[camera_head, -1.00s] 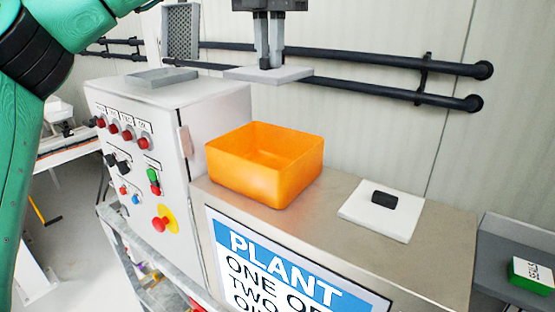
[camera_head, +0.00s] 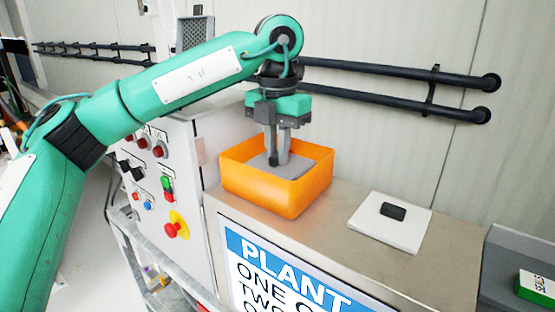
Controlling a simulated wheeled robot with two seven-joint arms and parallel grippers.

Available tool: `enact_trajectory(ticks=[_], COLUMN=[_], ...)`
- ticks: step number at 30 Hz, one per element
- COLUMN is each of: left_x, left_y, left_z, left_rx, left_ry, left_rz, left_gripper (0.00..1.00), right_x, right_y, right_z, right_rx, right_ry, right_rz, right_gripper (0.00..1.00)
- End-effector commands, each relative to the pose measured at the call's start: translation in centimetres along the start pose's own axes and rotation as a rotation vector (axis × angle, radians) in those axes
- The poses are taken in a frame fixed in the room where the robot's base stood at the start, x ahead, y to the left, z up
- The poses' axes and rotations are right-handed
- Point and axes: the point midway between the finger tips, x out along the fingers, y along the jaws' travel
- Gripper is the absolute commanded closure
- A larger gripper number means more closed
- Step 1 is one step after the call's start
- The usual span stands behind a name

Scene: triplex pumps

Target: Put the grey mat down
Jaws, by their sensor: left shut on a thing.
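The grey mat (camera_head: 312,158) is a flat grey piece inside the orange box (camera_head: 262,187), below its rim. The box stands open-topped on the metal counter. My left gripper (camera_head: 277,160) points down into the box, its fingers shut on the grey mat. The box's front walls hide the mat's lower side, so I cannot tell whether it touches the bottom. My right gripper is not in view.
A white mat (camera_head: 372,229) with a small black block (camera_head: 393,211) lies on the metal counter (camera_head: 330,232) right of the box. A control cabinet (camera_head: 150,190) stands left. Dark pipes (camera_head: 400,95) run along the wall. A green-and-white box (camera_head: 537,287) sits far right.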

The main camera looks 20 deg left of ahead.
Motion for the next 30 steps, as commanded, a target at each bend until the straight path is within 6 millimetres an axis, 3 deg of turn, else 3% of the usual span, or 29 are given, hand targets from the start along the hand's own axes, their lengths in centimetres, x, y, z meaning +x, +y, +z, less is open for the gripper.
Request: enact_trajectory(ticks=[7, 17, 18, 20, 30], left_x=[3.1, 3.7, 3.5, 3.5, 3.2], left_y=[0.0, 0.0, 0.0, 0.0, 0.0], left_z=[0.0, 0.0, 0.0, 0.0, 0.0], left_rx=[0.0, 0.001, 0.001, 0.001, 0.0], left_ry=[0.003, 0.001, 0.001, 0.001, 0.001], left_rz=[0.0, 0.0, 0.0, 0.0, 0.0], left_gripper=[1.0, 1.0, 0.79, 0.67, 0.65], right_x=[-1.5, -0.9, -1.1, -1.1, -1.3], right_y=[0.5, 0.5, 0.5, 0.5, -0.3], right_z=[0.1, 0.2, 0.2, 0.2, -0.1], right_rx=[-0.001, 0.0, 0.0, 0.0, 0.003], right_ry=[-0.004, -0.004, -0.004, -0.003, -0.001], right_rz=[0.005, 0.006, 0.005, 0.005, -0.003], right_gripper=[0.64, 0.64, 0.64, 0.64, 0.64])
